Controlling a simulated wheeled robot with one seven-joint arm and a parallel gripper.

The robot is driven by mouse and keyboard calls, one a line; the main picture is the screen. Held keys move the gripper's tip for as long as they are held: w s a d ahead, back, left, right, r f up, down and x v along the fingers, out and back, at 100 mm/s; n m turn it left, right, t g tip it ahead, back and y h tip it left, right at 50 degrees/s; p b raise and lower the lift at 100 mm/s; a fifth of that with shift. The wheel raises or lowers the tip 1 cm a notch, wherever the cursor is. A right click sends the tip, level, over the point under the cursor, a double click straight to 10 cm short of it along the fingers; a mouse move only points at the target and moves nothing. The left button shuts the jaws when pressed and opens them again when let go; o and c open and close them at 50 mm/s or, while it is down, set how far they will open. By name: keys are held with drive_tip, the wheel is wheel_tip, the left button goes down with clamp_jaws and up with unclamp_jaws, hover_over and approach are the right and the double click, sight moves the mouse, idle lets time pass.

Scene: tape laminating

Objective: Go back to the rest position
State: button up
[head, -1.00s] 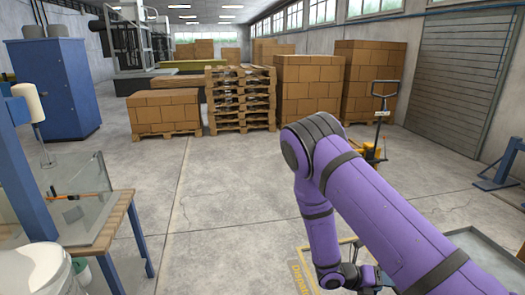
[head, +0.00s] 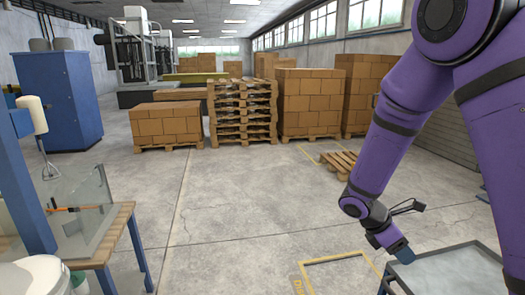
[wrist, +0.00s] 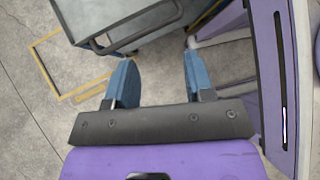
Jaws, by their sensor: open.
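My gripper (wrist: 155,82) shows in the wrist view with its two blue fingers spread wide apart and nothing between them. In the head view my gripper (head: 403,252) hangs at the end of my purple arm at the lower right, pointing down beside a grey-topped cart (head: 450,272). The cart (wrist: 110,18) also shows at the top of the wrist view, beyond the fingers.
A workbench (head: 118,222) with a clear panel (head: 90,205) stands at the left, with a white bucket (head: 35,275) near it. A yellow floor marking (head: 335,260) lies left of the cart. Stacked pallets (head: 243,115) and carton stacks stand farther back. The middle floor is clear.

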drive_tip(key=s+a+r+m+t+y, duration=0.2)
drive_tip(key=s+r+m+t+y, duration=0.2)
drive_tip(key=s+r+m, duration=0.4)
drive_tip(key=s+a+r+m+t+y, duration=0.1)
drive_tip(key=s+r+m+t+y, duration=0.2)
drive_tip(key=s+r+m, duration=0.6)
drive_tip(key=shift+s+a+r+t+y, duration=0.55)
drive_tip(key=shift+s+r, duration=1.3)
drive_tip(key=shift+r, duration=2.35)
drive_tip(key=shift+d+g, duration=0.15)
drive_tip(key=shift+g, duration=0.1)
